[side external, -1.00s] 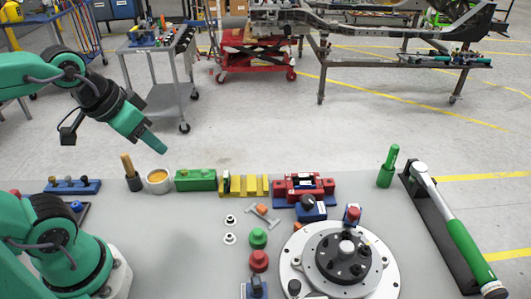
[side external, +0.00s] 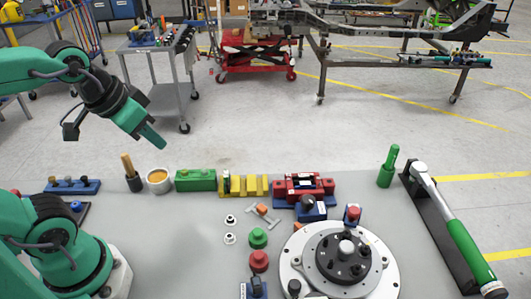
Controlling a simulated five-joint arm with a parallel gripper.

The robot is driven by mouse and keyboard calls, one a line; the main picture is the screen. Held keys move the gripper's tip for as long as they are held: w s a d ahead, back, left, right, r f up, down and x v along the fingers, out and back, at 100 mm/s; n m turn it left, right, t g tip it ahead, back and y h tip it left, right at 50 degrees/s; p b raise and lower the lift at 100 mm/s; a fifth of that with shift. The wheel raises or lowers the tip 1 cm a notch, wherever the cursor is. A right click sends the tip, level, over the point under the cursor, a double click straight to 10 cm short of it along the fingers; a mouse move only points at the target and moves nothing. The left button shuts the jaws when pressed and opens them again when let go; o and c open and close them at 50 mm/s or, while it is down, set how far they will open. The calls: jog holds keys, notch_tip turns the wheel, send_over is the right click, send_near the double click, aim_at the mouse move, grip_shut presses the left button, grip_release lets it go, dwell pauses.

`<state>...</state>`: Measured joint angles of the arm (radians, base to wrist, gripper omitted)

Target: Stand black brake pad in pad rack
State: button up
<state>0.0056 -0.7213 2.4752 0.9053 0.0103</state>
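The yellow pad rack (side external: 250,186) stands in the back row of the grey table, with upright slots. A small dark piece (side external: 226,183), apparently the black brake pad, stands upright at the rack's left end. It is small in this view, and I cannot tell how deep it sits. My gripper (side external: 154,139) is in the air to the upper left of the rack, well apart from it, pointing down and right. Its fingers overlap from this side, so their opening is hidden. Nothing shows between or below them.
A green block (side external: 196,181) stands just left of the rack, then a white cup (side external: 159,181). A red and blue fixture (side external: 303,188) is to the right. A round metal hub (side external: 340,262) fills the front right. A green-handled wrench (side external: 455,230) lies at the right edge.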

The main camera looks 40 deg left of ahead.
jog(key=w+d+r+m+g, duration=0.1)
jog(key=w+d+r+m, duration=0.1)
jog(key=w, duration=0.6)
jog(key=m+g, duration=0.5)
jog(key=m, duration=0.2)
send_over(303, 175)
notch_tip(303, 175, down, 14)
jog(key=shift+w, duration=0.1)
jog(key=shift+f, duration=0.2)
jog(key=shift+f, duration=3.8)
